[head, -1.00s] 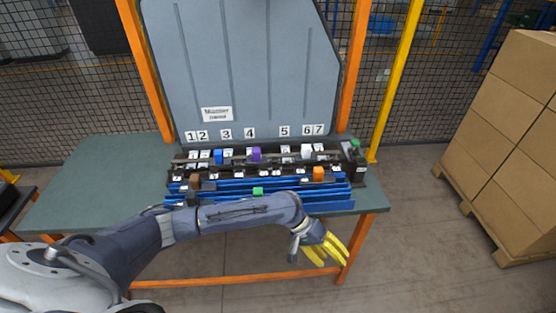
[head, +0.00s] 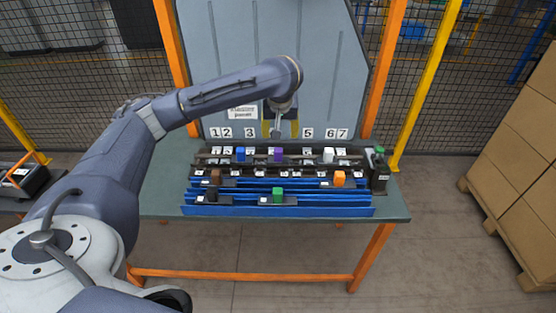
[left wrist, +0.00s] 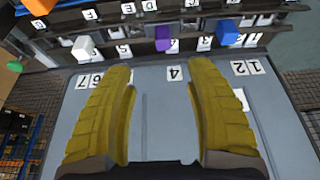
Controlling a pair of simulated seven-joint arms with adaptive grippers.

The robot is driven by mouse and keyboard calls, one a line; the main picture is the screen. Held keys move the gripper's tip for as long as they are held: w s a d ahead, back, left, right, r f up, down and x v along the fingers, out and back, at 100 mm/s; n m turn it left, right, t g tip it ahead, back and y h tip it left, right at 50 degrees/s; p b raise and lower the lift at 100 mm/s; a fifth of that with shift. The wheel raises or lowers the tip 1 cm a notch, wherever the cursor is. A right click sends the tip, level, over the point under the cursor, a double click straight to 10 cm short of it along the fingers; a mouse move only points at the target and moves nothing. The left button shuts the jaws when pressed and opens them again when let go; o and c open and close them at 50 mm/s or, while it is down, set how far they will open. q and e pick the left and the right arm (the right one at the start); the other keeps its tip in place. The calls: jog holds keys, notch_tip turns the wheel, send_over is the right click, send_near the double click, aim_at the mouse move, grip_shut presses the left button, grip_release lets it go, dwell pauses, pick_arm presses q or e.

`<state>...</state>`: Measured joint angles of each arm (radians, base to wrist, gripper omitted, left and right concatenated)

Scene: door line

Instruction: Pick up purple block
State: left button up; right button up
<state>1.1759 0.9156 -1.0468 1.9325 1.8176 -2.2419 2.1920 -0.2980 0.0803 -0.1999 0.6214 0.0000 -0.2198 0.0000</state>
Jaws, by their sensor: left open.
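The purple block (head: 278,154) sits on the top rail of the rack, in line with the covered middle of the number row. It also shows in the left wrist view (left wrist: 163,45), just beyond the space between the fingertips. My left gripper (head: 280,128) has yellow fingers and is above and behind the block, in front of the grey panel. In the left wrist view my left gripper (left wrist: 162,68) is open and empty, its fingers wide apart. It does not touch the block. My right gripper is not in view.
A blue block (head: 240,154) and a white block (head: 328,155) share the top rail. Brown (head: 215,177), orange (head: 339,178) and green (head: 278,195) blocks sit on lower rails. The grey panel (head: 330,70) stands behind. The table (head: 160,190) is bare at left.

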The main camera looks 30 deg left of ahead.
aim_at(278, 151)
pick_arm(q)
jog(key=x, duration=1.1)
jog(key=shift+f, duration=0.1)
jog(key=shift+a+x, duration=0.15)
jog(key=shift+x, duration=1.3)
jog(key=shift+a+x, duration=0.15)
jog(key=shift+x, duration=1.35)
jog(key=shift+s, duration=0.15)
jog(key=shift+c, duration=0.3)
grip_shut()
